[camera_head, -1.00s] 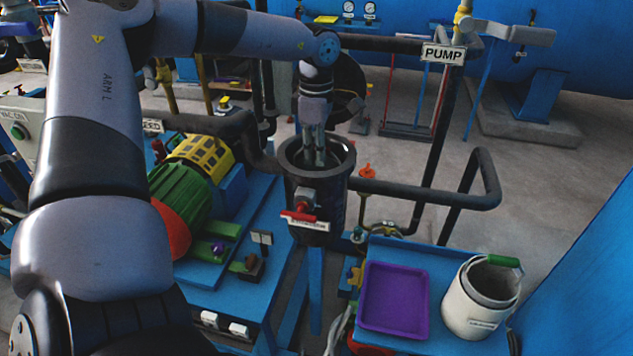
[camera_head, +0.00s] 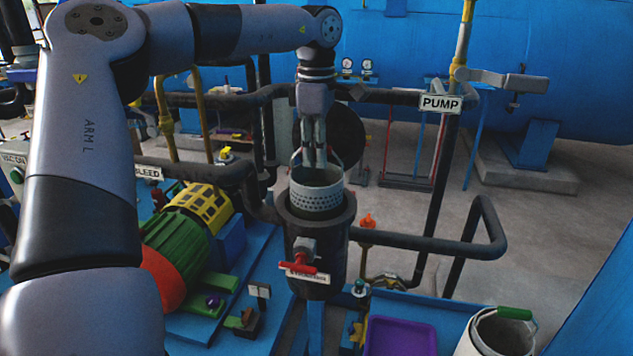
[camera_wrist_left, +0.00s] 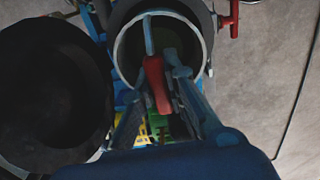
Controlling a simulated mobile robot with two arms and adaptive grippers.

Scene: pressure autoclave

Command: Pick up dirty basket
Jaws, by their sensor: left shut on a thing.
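A grey perforated basket (camera_head: 317,198) hangs from my left gripper (camera_head: 314,160), its upper part above the mouth of the black strainer housing (camera_head: 320,240). Its lower end is hidden inside the housing. In the left wrist view the left gripper (camera_wrist_left: 160,90) is shut on the basket's handle, with its red grip (camera_wrist_left: 157,82) between the fingers. The basket's round rim (camera_wrist_left: 121,50) lies below, over the dark housing (camera_wrist_left: 200,15). How dirty the basket is cannot be made out. My right gripper is not in view.
The round black lid (camera_head: 345,132) stands swung open behind the housing. A red-handled valve (camera_head: 298,267) is on its front. A purple tray (camera_head: 400,338) and a white bucket (camera_head: 497,335) with green grip stand at lower right. Dark pipes run left and right of the housing.

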